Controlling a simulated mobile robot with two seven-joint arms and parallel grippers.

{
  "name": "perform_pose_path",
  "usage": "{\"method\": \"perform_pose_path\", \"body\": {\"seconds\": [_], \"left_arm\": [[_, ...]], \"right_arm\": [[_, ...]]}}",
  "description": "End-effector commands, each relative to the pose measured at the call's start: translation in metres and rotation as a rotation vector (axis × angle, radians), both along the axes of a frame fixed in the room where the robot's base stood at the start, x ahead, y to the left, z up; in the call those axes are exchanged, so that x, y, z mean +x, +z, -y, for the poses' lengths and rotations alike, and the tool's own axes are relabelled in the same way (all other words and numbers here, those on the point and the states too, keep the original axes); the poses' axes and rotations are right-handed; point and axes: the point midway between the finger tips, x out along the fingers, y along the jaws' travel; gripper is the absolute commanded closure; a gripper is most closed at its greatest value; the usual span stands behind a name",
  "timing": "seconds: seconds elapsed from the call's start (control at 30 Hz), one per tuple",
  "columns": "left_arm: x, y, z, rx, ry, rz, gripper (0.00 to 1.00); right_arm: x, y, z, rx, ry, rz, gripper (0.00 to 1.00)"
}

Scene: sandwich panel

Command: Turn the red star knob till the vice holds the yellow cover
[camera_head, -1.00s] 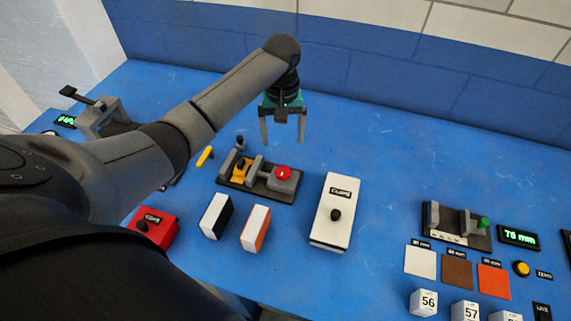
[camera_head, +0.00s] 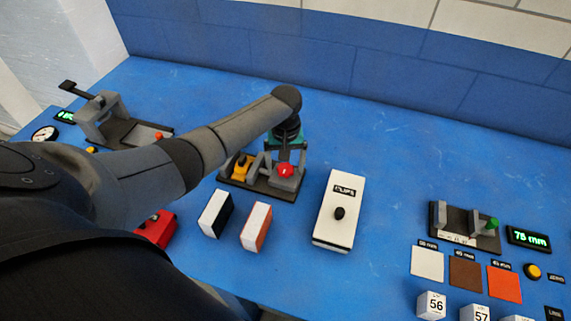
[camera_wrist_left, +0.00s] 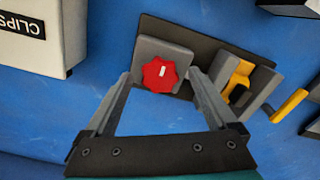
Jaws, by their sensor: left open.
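The red star knob (camera_head: 285,170) sits on the right grey block of the vice (camera_head: 262,187), which has a dark base. It also shows in the left wrist view (camera_wrist_left: 161,75), with a white mark on its face. The yellow cover (camera_head: 241,168) stands between the vice's grey jaws; it shows in the left wrist view too (camera_wrist_left: 237,79). My left gripper (camera_head: 285,160) is open above the knob. In the left wrist view its fingers (camera_wrist_left: 160,85) stand on either side of the knob, apart from it as far as I can tell. My right gripper is not in view.
A white CLIPS box (camera_head: 336,212) stands right of the vice. White-and-black (camera_head: 214,213) and white-and-orange (camera_head: 255,227) blocks stand in front, with a red box (camera_head: 156,228) to their left. A lever press (camera_head: 105,122) is at left, a gauge with a green knob (camera_head: 465,225) at right.

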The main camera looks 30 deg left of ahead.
Motion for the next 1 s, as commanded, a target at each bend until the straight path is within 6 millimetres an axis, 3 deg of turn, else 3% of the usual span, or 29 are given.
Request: {"method": "perform_pose_path", "body": {"seconds": [0.07,0.77,1.0], "left_arm": [[0.0002,0.0004,0.0001,0.000,0.000,0.000,0.12],[0.0001,0.0005,-0.0002,0.000,0.001,0.000,0.91],[0.0000,0.0010,-0.0001,0.000,-0.014,0.000,0.94]], "right_arm": [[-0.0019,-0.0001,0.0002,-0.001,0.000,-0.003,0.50],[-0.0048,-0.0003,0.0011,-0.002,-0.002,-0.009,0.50],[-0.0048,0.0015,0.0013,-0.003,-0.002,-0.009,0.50]]}}
